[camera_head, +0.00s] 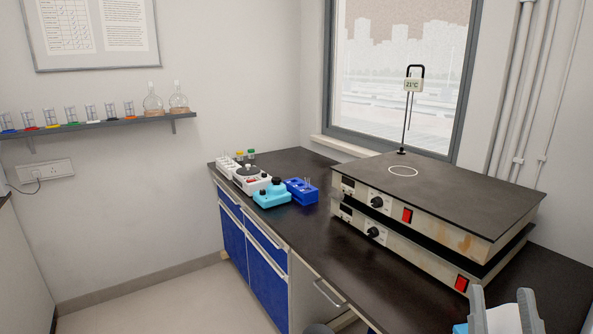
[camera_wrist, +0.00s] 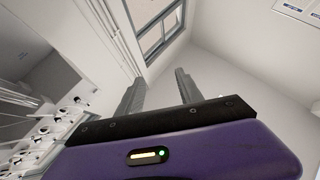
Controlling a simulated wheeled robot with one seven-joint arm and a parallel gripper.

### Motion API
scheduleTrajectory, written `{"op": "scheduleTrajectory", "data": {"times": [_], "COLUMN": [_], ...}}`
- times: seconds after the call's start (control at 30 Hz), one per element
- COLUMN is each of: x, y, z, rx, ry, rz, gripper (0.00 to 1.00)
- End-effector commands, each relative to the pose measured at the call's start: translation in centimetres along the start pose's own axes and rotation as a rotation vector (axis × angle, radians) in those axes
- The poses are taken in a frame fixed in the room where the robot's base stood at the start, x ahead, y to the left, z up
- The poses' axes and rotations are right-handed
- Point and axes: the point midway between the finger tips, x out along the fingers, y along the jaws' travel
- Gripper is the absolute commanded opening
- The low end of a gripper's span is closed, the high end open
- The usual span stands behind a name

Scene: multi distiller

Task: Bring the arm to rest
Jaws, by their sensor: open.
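My gripper (camera_wrist: 158,77) shows in the wrist view, with its two dark fingers spread apart. The space between them is empty, with only pale wall behind. The fingers touch nothing that I can see. The wrist view is strongly tilted, with the window (camera_wrist: 152,37) above the fingers. I cannot make out my gripper for certain in the head view.
A dark bench (camera_head: 320,235) bears two stacked hotplates (camera_head: 440,198), with a 21°C display (camera_head: 413,85) on a stand. A blue rack (camera_head: 302,191), a turquoise device (camera_head: 271,195) and a white device (camera_head: 250,179) stand further left. A wall shelf (camera_head: 100,124) holds glassware.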

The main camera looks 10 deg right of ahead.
Motion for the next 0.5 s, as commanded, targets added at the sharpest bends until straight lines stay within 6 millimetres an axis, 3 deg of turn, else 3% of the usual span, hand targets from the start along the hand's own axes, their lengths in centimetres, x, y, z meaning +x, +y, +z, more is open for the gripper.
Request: {"op": "scheduleTrajectory", "data": {"times": [0.03, 0.23, 0.5], "x": [-2.0, -9.5, -20.1], "y": [-0.5, -1.8, -2.2], "z": [0.7, 3.0, 3.2], "rx": [0.044, 0.169, 0.214], "ry": [-0.07, -0.316, -0.619], "rz": [-0.009, -0.048, -0.158], "gripper": [0.43, 0.43, 0.43]}}
